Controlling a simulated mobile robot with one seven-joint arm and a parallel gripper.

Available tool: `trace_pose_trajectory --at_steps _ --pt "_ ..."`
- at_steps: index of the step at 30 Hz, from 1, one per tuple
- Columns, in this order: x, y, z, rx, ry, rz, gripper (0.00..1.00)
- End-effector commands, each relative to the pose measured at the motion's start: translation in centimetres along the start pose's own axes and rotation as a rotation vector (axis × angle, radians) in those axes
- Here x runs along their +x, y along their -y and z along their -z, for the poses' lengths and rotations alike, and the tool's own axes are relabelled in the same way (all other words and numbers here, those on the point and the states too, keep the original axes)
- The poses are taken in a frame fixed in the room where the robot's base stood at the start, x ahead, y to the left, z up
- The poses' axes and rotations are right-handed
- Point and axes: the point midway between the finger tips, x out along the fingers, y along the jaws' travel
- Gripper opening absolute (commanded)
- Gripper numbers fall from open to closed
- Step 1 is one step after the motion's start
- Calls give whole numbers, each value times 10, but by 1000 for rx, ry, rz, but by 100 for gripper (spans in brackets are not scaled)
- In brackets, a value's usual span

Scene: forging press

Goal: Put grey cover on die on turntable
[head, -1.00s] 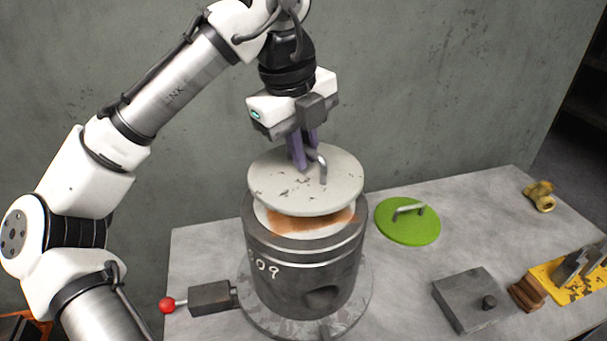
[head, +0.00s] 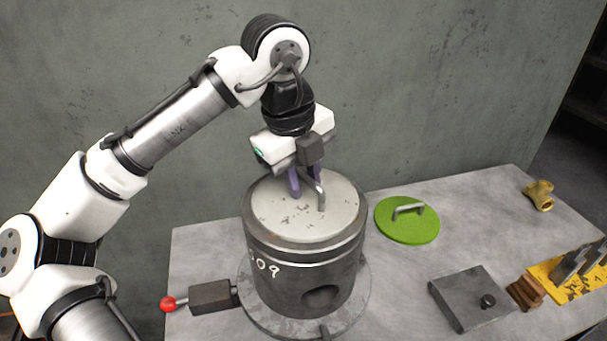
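The grey cover (head: 285,217) is a round worn disc with a bent metal handle (head: 318,192). It lies level on top of the dark cylindrical die (head: 290,265), within its rim, and hides the die's opening. The die is marked with "09" and stands on the round turntable (head: 257,318) on the table. My gripper (head: 305,187) is at the cover's handle, pointing down with its purple fingers low over the disc. The fingers look apart, one on each side of the handle; whether they touch it cannot be told.
A green cover (head: 407,222) with a handle lies on the table right of the die. A dark block (head: 470,298), a brass fitting (head: 540,195) and a yellow fixture (head: 570,285) are further right. A red-knobbed lever (head: 168,304) sticks out left. The wall stands close behind.

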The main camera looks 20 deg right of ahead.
Motion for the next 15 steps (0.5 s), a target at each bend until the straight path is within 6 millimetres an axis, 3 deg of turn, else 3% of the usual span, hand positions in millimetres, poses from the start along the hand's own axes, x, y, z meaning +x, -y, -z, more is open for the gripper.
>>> trace_pose_trajectory --at_steps 10,15 --pt "-1 0 0 0 0 0 32" --pt "-16 1 0 0 0 2 32"
